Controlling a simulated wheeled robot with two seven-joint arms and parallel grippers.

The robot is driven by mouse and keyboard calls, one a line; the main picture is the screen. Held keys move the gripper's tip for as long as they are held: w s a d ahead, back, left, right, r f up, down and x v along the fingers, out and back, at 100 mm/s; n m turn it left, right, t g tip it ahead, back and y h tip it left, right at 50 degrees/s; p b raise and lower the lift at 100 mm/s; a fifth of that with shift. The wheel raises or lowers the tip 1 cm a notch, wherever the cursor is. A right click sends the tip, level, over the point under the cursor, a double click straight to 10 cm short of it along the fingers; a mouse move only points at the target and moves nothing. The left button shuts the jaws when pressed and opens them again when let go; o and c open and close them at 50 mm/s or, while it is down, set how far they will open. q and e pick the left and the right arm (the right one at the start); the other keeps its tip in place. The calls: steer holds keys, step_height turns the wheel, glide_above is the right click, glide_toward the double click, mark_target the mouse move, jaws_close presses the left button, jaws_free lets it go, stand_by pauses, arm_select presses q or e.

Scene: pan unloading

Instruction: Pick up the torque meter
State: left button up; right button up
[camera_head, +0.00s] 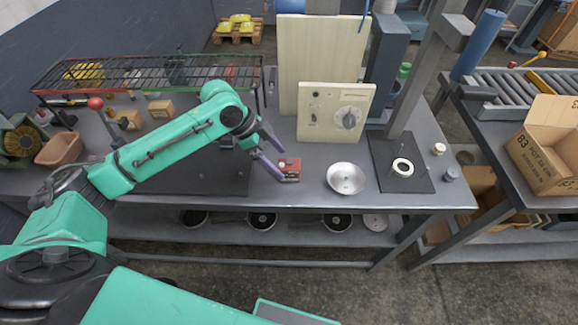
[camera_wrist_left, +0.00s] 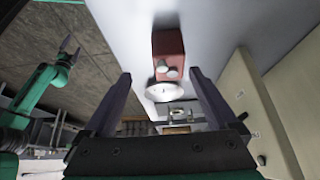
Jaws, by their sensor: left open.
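A small red box (camera_head: 289,167), which I take to be the torque meter, sits on the grey workbench near its front edge. In the left wrist view the red box (camera_wrist_left: 168,48) shows two pale round knobs and lies ahead, between the lines of the fingers. My left gripper (camera_head: 281,165) is open, its purple fingers just left of the box and close to it; I cannot tell whether they touch it. My right gripper (camera_wrist_left: 69,49) shows small at the left of the left wrist view, away from the box, with its fingers apart.
A metal bowl (camera_head: 346,179) stands right of the box. A cream panel with a dial (camera_head: 335,113) stands behind it. A dark mat (camera_head: 418,178) holds a white ring (camera_head: 402,167). A wire rack (camera_head: 140,72) spans the left rear. Bare bench lies between box and bowl.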

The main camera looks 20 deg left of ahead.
mark_target(286, 164)
arm_select(q)
steer(key=p+x, duration=0.1)
steer(key=x, duration=0.2)
steer(key=w+p+x, duration=0.1)
steer(key=x, duration=0.2)
steer(key=shift+w+a, duration=0.15)
steer(key=shift+w, duration=0.1)
steer(key=shift+s+f, duration=0.1)
steer(key=shift+f, duration=0.15)
steer(key=shift+s, duration=0.1)
steer(key=shift+c, duration=0.3)
steer(key=c, duration=0.5)
jaws_close()
arm_select(e)
steer(key=w+r, duration=0.2)
steer(key=w, duration=0.1)
steer(key=shift+a+r, duration=0.1)
steer(key=shift+r, duration=0.05)
